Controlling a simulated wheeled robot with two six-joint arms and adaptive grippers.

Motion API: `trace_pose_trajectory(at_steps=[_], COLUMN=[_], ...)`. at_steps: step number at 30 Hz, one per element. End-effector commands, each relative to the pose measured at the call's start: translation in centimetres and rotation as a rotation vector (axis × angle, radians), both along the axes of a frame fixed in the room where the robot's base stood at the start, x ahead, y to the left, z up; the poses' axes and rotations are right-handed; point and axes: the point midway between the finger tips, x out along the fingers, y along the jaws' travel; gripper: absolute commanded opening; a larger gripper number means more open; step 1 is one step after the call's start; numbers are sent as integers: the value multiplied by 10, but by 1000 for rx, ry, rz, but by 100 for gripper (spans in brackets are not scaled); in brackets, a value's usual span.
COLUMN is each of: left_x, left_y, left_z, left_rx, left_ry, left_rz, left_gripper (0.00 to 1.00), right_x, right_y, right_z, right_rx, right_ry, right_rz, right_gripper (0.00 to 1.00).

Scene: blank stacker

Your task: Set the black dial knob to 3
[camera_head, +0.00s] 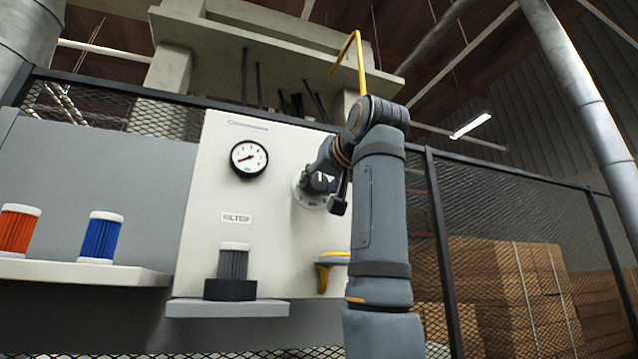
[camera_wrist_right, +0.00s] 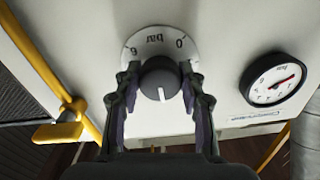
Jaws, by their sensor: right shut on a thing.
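The black dial knob (camera_wrist_right: 160,78) sits on a round white scale plate (camera_wrist_right: 143,44) in the right wrist view. The plate reads "bar" upside down, with 0 at the right and 6 at the left. The knob's white pointer line points down in that view, away from the "bar" word; I cannot see a number at its tip. My right gripper (camera_wrist_right: 160,72) is shut on the knob, one finger on each side. In the head view my right gripper (camera_head: 322,183) covers the knob, and only the plate's rim (camera_head: 300,197) shows. My left gripper is not in view.
A pressure gauge (camera_head: 248,158) with a red needle is on the white panel (camera_head: 210,190). A yellow handle (camera_head: 330,262) is below the dial. A grey filter (camera_head: 233,265) stands on a ledge; orange (camera_head: 17,232) and blue (camera_head: 101,238) cylinders stand on a shelf at left.

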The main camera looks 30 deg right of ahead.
Motion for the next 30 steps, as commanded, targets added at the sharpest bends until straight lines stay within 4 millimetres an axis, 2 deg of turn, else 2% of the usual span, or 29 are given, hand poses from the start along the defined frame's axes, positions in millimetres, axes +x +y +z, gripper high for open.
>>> trace_pose_trajectory(at_steps=[2, 3, 7, 16, 19, 30], left_x=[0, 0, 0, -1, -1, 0], left_y=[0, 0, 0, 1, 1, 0], left_z=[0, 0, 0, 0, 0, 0], left_rx=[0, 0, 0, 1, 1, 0], left_ry=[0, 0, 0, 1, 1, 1], left_rz=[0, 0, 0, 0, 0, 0], left_gripper=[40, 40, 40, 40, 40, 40], right_x=[0, 0, 0, -1, -9, -91], right_y=[0, 0, 0, 0, 2, 22], right_z=[1, 1, 1, 0, 1, 1], right_rx=[0, 0, -1, -1, -2, -1], right_ry=[-2, -2, -2, -1, -4, -5], right_rz=[0, 0, 0, 0, -1, 0], right_gripper=[9, 46, 63, 63, 63, 63])
